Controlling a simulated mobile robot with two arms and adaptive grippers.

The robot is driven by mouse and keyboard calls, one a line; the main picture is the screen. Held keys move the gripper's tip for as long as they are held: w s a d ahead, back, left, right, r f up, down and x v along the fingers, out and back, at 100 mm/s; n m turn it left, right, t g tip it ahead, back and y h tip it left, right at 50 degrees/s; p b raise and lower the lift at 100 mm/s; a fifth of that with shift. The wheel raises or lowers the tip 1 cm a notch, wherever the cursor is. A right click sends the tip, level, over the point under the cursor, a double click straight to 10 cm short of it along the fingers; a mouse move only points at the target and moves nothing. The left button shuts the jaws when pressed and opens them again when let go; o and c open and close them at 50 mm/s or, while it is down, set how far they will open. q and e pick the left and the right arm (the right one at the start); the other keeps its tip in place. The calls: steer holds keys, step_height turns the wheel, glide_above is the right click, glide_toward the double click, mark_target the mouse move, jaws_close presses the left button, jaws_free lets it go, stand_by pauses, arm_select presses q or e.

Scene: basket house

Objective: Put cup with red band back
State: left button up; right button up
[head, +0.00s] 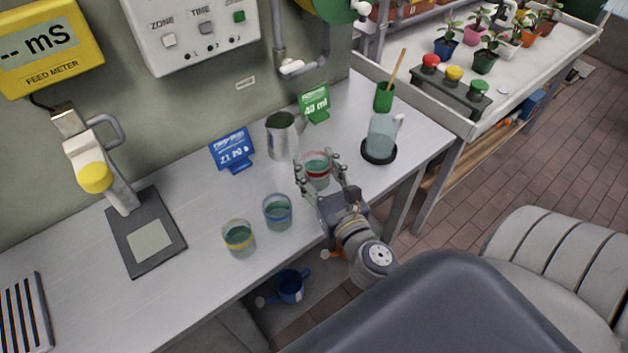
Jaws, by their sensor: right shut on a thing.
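The cup with the red band (317,167) is a clear cup with greenish liquid, upright over the grey bench towards its right part. My right gripper (322,180) is shut on it, with a finger on each side; I cannot tell whether the cup's base touches the bench. A cup with a blue band (277,211) and a cup with a yellow band (239,238) stand on the bench to the lower left of it, both holding greenish liquid. My left gripper does not show.
A metal jug (283,137) stands just behind the held cup. A glass pitcher (381,138) on a black base is to its right, with a green cup (384,97) behind. Blue (233,150) and green (315,103) signs stand nearby.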

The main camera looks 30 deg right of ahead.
mark_target(322, 188)
step_height(322, 188, down, 2)
steer(key=shift+s+f+b, duration=0.1)
steer(key=shift+f+b, duration=0.15)
steer(key=shift+b, duration=0.2)
steer(key=shift+f, duration=0.35)
step_height(322, 188, down, 3)
steer(key=b, duration=0.2)
steer(key=shift+f+b, duration=0.15)
steer(key=shift+b, duration=0.15)
steer(key=o, duration=0.7)
steer(key=shift+f, duration=0.15)
steer(key=o, duration=0.4)
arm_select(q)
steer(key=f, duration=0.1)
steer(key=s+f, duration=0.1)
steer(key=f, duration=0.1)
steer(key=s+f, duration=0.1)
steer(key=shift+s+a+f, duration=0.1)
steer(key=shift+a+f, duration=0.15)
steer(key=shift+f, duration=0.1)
